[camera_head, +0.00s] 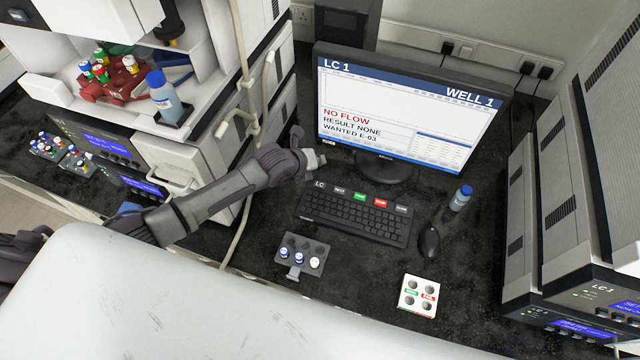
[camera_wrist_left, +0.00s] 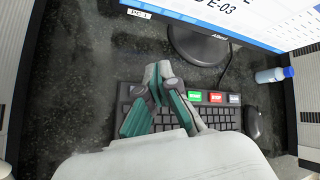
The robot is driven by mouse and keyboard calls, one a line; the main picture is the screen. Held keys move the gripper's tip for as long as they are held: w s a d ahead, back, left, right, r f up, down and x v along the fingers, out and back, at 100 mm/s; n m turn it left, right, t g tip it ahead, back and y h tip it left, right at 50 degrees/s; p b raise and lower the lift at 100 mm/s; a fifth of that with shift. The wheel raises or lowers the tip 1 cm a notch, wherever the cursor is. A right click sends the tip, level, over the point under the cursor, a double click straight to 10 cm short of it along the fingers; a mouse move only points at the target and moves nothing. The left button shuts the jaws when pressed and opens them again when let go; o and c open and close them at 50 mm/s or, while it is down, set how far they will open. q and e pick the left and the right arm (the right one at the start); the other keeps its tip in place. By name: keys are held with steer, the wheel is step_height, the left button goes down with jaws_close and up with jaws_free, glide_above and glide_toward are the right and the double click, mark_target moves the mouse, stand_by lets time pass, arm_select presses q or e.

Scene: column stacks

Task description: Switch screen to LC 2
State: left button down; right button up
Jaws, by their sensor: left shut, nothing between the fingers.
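The monitor screen (camera_head: 405,110) shows "LC 1" at its top left and "WELL 1" at its top right, with "NO FLOW" in red. The black keyboard (camera_head: 355,217) lies in front of it. Its top row has an "LC" key (camera_head: 319,184), a green key (camera_head: 360,196) and a red key (camera_head: 381,202). My left gripper (camera_head: 318,160) is above the bench near the keyboard's top left corner. In the left wrist view my left gripper (camera_wrist_left: 165,92) is shut and empty over the keyboard (camera_wrist_left: 225,115), hiding its left part and the LC key. My right gripper is not in view.
A black mouse (camera_head: 429,241) and a blue-capped vial (camera_head: 461,198) are right of the keyboard. A grey vial rack (camera_head: 302,255) and a white holder (camera_head: 418,296) stand in front. Instrument stacks flank both sides. Dark bench between them is partly free.

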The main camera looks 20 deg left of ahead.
arm_select(q)
steer(key=b, duration=0.6)
glide_above(318, 186)
step_height(318, 186, down, 7)
steer(key=shift+r, duration=0.1)
steer(key=shift+w+f+b, duration=0.1)
steer(key=shift+f+b, duration=0.4)
steer(key=shift+f, duration=0.3)
steer(key=shift+f, duration=0.4)
steer(key=shift+f+b, duration=0.45)
steer(key=shift+b, duration=0.15)
stand_by(0.6)
stand_by(0.3)
steer(key=shift+r+p, duration=0.85)
